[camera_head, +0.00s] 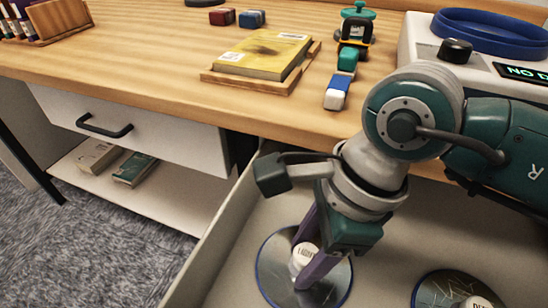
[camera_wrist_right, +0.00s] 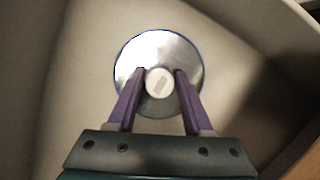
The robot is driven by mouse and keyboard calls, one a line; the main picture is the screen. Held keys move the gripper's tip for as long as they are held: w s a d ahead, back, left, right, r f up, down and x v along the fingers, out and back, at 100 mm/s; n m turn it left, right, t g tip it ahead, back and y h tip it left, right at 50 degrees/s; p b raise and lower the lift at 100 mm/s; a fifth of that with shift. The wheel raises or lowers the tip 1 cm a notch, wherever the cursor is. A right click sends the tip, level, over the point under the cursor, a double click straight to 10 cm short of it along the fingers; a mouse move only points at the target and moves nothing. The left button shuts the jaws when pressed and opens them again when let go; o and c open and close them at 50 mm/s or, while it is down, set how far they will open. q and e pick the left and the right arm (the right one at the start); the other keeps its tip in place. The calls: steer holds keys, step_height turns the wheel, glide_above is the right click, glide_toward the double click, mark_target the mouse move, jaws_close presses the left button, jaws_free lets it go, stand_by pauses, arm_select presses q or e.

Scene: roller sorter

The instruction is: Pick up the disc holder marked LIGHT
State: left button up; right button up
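A shiny round disc holder (camera_head: 275,275) with a blue rim lies in the open pale drawer. Its white knob (camera_head: 303,256) carries small dark lettering that is too small to read surely. My right gripper (camera_head: 304,262) points down over it, with its two purple fingers on either side of the knob. In the right wrist view the knob (camera_wrist_right: 159,81) sits between the fingertips (camera_wrist_right: 161,72), with a narrow space that looks open beside it. A second disc holder (camera_head: 440,290), with scratch-like marks, lies to the right, its label partly cut off by the frame. My left gripper is not in view.
The drawer wall (camera_head: 215,235) rises left of the disc. The wooden tabletop (camera_head: 180,60) lies behind, bearing a yellow book (camera_head: 265,52) on a wooden tray, a blue and white block (camera_head: 338,92) and a white machine (camera_head: 490,75). My right arm covers part of the drawer.

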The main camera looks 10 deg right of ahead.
jaws_close()
steer(key=shift+r, duration=0.1)
stand_by(0.3)
